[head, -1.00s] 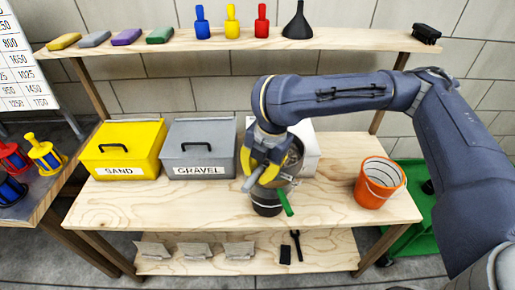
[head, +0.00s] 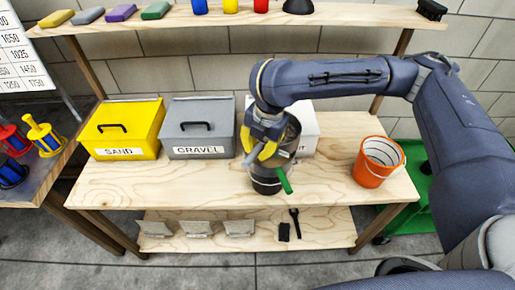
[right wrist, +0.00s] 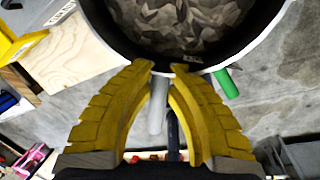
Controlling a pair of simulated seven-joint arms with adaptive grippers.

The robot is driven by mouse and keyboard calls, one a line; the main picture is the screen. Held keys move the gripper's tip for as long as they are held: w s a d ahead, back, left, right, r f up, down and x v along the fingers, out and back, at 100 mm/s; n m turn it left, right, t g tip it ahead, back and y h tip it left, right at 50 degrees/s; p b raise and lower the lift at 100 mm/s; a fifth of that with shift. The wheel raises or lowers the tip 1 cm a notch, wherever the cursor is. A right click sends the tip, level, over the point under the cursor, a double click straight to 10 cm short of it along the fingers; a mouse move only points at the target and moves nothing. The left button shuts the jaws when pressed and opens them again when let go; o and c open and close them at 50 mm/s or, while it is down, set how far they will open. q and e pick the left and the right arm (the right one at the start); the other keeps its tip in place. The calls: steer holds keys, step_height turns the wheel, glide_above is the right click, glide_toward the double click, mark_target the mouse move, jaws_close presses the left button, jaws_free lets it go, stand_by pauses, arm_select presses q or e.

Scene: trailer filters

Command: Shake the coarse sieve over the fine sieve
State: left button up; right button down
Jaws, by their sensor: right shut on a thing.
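My right gripper (head: 260,150) is shut on a dark round sieve (right wrist: 265,45), near its rim and grey handle. The sieve holds coarse grey-brown chunks in the right wrist view, and the yellow fingers (right wrist: 163,68) close at its rim. In the head view it is over a dark round vessel (head: 265,184) on the bench. A green handle (head: 284,180) sticks out below the gripper; it also shows in the right wrist view (right wrist: 227,83). Which sieve it belongs to is unclear. The vessel's inside is hidden. My left gripper is out of view.
A yellow SAND box (head: 121,130) and a grey GRAVEL box (head: 197,128) stand left on the bench. A white box (head: 304,130) is partly hidden behind the gripper. An orange bucket (head: 377,162) stands right. The bench front (head: 170,192) is clear.

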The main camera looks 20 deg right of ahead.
mark_target(250, 158)
steer(key=s+a, duration=0.3)
steer(key=shift+s+a, duration=0.15)
steer(key=shift+a, duration=0.15)
steer(key=w+d, duration=0.4)
steer(key=shift+d, duration=0.15)
steer(key=s+a, duration=0.4)
steer(key=shift+a, duration=0.2)
steer(key=shift+w+d, duration=1)
steer(key=shift+d, duration=0.1)
steer(key=shift+r, duration=0.1)
steer(key=shift+r, duration=2.45)
